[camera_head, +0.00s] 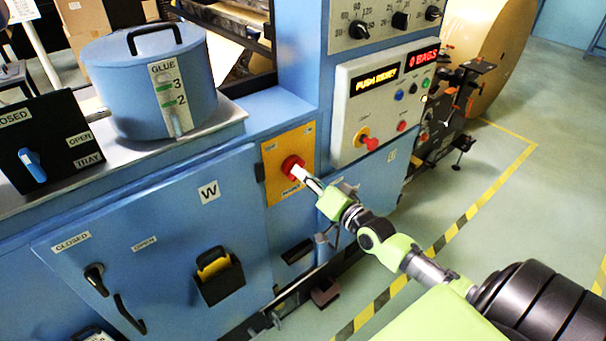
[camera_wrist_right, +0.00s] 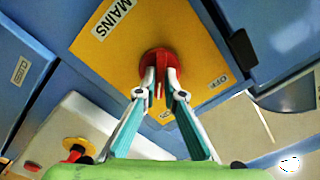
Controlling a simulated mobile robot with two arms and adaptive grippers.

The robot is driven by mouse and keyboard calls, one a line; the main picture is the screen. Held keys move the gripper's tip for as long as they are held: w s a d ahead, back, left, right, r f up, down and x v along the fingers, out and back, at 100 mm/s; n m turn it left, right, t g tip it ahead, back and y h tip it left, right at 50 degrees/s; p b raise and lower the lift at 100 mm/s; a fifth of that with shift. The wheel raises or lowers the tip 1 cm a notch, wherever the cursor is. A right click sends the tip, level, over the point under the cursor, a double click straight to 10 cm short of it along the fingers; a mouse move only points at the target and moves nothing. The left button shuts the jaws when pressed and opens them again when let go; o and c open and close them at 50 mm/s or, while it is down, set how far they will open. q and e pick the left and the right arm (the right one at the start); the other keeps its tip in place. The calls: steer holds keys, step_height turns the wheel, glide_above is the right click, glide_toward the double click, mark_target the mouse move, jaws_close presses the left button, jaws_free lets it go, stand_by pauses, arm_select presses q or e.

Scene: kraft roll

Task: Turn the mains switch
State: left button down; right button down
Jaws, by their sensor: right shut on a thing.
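The mains switch is a red rotary knob (camera_head: 292,166) on a yellow plate (camera_head: 278,188) on the front of the blue machine. My right gripper (camera_head: 304,178) reaches it from the lower right. In the right wrist view the red knob (camera_wrist_right: 159,66) sits on the yellow plate (camera_wrist_right: 112,60), which has a MAINS label and an OFF label. There the fingers of my right gripper (camera_wrist_right: 160,88) are shut on the red handle of the knob, one on each side. The handle lies upright in that view. My left gripper is not in view.
To the right of the plate is a grey control panel (camera_head: 382,95) with a red knob and buttons. A blue glue pot (camera_head: 149,85) stands on the ledge at left. A holder (camera_head: 219,277) sticks out of the cabinet door below. The floor at right is open.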

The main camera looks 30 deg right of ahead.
stand_by(0.4)
steer(key=c, duration=2.1)
jaws_free()
steer(key=shift+c, duration=0.2)
steer(key=s, duration=1.2)
steer(key=shift+d, duration=0.45)
